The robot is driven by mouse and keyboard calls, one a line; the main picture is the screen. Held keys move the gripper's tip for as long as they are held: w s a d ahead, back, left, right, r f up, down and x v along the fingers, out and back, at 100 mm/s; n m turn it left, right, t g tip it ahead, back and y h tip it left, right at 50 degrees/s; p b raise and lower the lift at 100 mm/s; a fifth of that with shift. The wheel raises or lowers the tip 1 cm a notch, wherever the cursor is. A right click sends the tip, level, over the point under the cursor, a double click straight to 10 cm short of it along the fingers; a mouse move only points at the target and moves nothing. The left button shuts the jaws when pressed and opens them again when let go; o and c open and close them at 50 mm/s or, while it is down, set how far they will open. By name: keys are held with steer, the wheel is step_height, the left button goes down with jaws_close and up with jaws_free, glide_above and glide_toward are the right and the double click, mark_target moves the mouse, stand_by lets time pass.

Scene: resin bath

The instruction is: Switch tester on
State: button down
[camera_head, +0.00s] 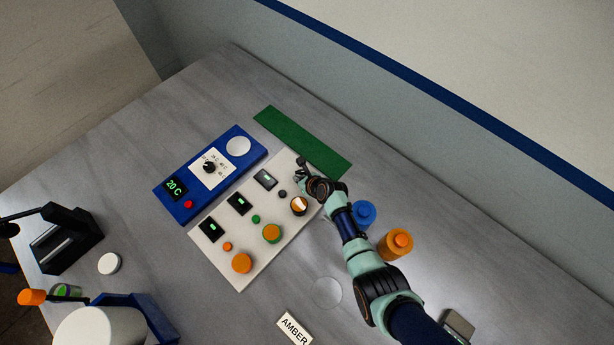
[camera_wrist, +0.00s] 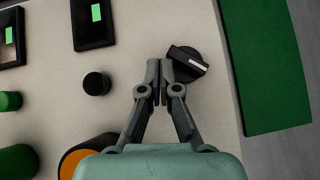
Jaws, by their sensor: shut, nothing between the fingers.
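The white panel (camera_head: 232,262), which I take for the tester, lies on the bench with several small black displays lit green, such as the display (camera_head: 265,180). In the wrist view a black rotary knob (camera_wrist: 187,63) with a white pointer line sits on the panel (camera_wrist: 50,110) near its edge by the green strip. My gripper (camera_head: 303,182) is over that end of the panel. In the wrist view my gripper (camera_wrist: 160,66) is shut, its fingertips close beside the knob's left side; I cannot tell whether they touch it. A small black button (camera_wrist: 97,83) is left of the fingers.
A blue unit (camera_head: 178,206) reading 20 °C stands left of the panel. A green strip (camera_head: 302,143) lies behind it. Blue (camera_head: 363,213) and orange (camera_head: 396,243) round pieces stand right of my arm. An AMBER label (camera_head: 294,328) lies in front.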

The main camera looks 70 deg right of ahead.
mark_target(297, 193)
steer(key=shift+w, duration=0.4)
steer(key=shift+d, duration=0.15)
steer(key=shift+s+d, duration=0.35)
steer(key=shift+s, duration=0.1)
steer(key=shift+s+a+r+p, duration=0.2)
steer(key=shift+a+p, duration=0.2)
steer(key=shift+p, duration=0.3)
steer(key=a+p, duration=0.1)
steer(key=a, duration=0.1)
steer(key=a+p, duration=0.1)
steer(key=a, duration=0.1)
steer(key=shift+r+p, duration=0.35)
steer(key=a+r+p, duration=0.1)
steer(key=a+r, duration=0.1)
steer(key=a+r+p, duration=0.1)
steer(key=a, duration=0.1)
steer(key=a+r+p, duration=0.1)
steer(key=a+r, duration=0.1)
steer(key=shift+s+a+r+p, duration=0.25)
steer(key=shift+s+r+p, duration=0.05)
steer(key=shift+s+r, duration=0.05)
